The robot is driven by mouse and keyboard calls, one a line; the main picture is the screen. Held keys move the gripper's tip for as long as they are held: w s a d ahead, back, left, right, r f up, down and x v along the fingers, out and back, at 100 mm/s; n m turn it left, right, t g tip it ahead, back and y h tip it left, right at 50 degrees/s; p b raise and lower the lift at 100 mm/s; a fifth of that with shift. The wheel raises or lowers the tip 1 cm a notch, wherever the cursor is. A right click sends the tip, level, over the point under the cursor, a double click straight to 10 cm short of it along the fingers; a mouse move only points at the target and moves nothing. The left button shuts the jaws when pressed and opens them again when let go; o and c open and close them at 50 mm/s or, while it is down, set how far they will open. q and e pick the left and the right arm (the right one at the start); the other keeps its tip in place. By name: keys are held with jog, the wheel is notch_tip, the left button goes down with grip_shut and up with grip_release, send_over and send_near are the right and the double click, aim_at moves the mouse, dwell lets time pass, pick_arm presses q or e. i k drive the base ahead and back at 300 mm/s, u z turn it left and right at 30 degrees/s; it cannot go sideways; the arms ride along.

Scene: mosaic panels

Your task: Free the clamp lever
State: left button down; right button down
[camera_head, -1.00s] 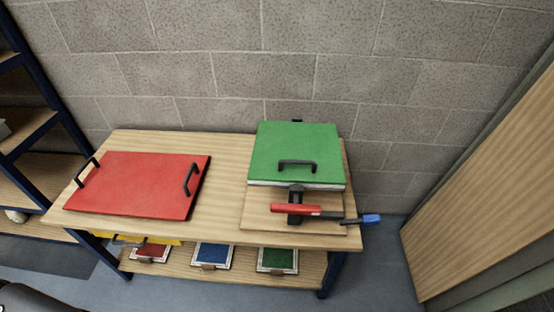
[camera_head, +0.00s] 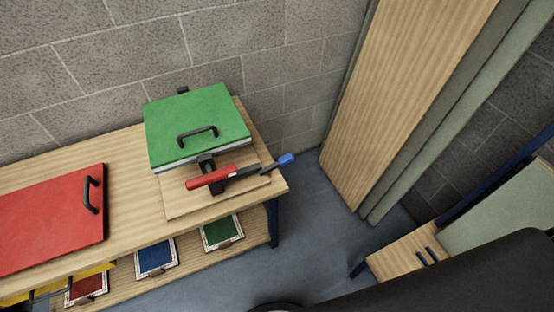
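The clamp lever looks to be the red-handled bar (camera_head: 211,177) at the front edge of the green panel. A black clamp body (camera_head: 207,162) stands beside it, against the green panel (camera_head: 193,118) with its black handle. A dark tool with a blue tip (camera_head: 286,159) lies along or across the red bar and sticks out past the table's right end; I cannot tell how they touch. The clamp sits on a wooden board (camera_head: 190,205) on the table. Neither of my grippers is in view.
A red panel (camera_head: 50,220) with a black handle lies on the wooden table (camera_head: 130,215) at left. Small framed panels, one blue (camera_head: 155,254), sit on the lower shelf. Tall boards (camera_head: 400,90) lean at the wall. Grey floor (camera_head: 315,225) lies right of the table.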

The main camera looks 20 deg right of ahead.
aim_at(283, 160)
jog(key=k, duration=1.2)
jog(key=u, duration=0.9)
jog(key=i, duration=1.15)
jog(key=z, duration=0.55)
